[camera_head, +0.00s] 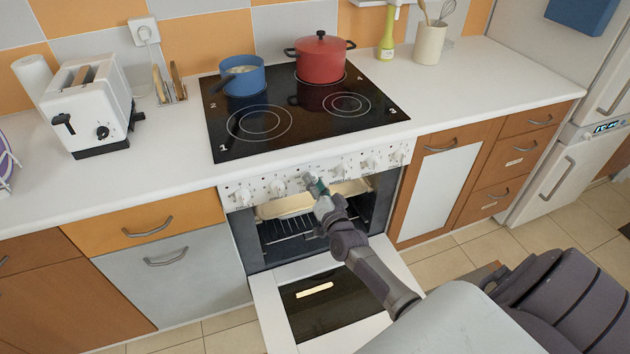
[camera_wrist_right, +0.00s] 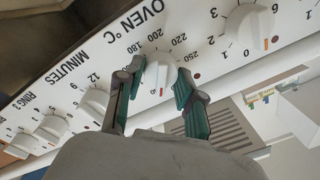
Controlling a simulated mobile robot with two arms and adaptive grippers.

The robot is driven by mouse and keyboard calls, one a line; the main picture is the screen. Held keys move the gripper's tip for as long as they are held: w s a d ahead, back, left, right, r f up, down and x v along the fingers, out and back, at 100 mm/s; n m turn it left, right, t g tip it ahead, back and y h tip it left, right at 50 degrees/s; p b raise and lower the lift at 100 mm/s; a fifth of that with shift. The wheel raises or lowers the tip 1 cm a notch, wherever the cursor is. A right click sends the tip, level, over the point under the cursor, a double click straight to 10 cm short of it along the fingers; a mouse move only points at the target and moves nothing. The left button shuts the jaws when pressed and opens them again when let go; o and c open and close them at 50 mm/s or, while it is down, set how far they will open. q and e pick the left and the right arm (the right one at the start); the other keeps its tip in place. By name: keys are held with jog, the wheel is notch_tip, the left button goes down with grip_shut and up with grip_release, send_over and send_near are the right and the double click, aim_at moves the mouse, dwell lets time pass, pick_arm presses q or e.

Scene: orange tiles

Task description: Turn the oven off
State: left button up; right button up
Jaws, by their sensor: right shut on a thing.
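The oven (camera_head: 262,190) is built in under the black hob, with a row of white knobs on its white front panel. The oven temperature knob (camera_wrist_right: 158,72) shows in the right wrist view under the label "OVEN °C", near the numbers 180 to 250. An orange mark shows on the knob. My right gripper (camera_head: 317,186) is at the middle of the panel. In the right wrist view the green-padded fingers of this gripper (camera_wrist_right: 160,77) stand on both sides of the knob, shut on it. My left gripper is not in view.
The oven door (camera_head: 375,290) hangs open below my right arm, with a rack and a light tray inside. A blue pot (camera_head: 243,76) and a red lidded pot (camera_head: 321,60) stand on the hob. A toaster (camera_head: 88,105) stands on the left counter.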

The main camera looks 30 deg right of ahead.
jog(key=shift+a+f+n+p, duration=0.1)
jog(key=shift+n+p, duration=0.9)
jog(key=shift+n, duration=2.3)
jog(key=o, duration=1.2)
jog(key=shift+c, duration=0.2)
jog(key=v, duration=1.2)
jog(key=shift+r, duration=0.25)
jog(key=shift+f, duration=0.1)
